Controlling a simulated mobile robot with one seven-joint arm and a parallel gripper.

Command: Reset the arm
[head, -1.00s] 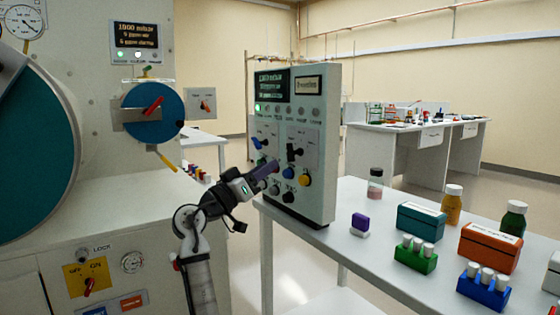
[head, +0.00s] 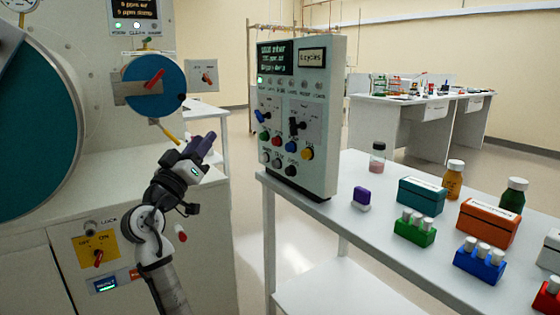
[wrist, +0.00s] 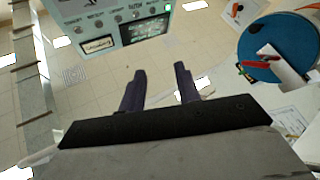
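My gripper (head: 203,146) is raised in front of the glovebox, left of the upright control panel (head: 292,120) and apart from it. In the wrist view its two dark purple fingers (wrist: 160,85) stand apart with floor visible between them and nothing held. The control panel also shows at the top of the wrist view (wrist: 115,22), with its dark screen and row of lights. My arm rises from the bottom of the head view, bent at the elbow.
The glovebox (head: 90,50) with a blue round port cover (head: 153,85) and red handle is close behind my gripper. The bench (head: 340,215) at right holds a purple-topped block (head: 361,198), colored boxes, vial racks and bottles. Open floor lies between glovebox and bench.

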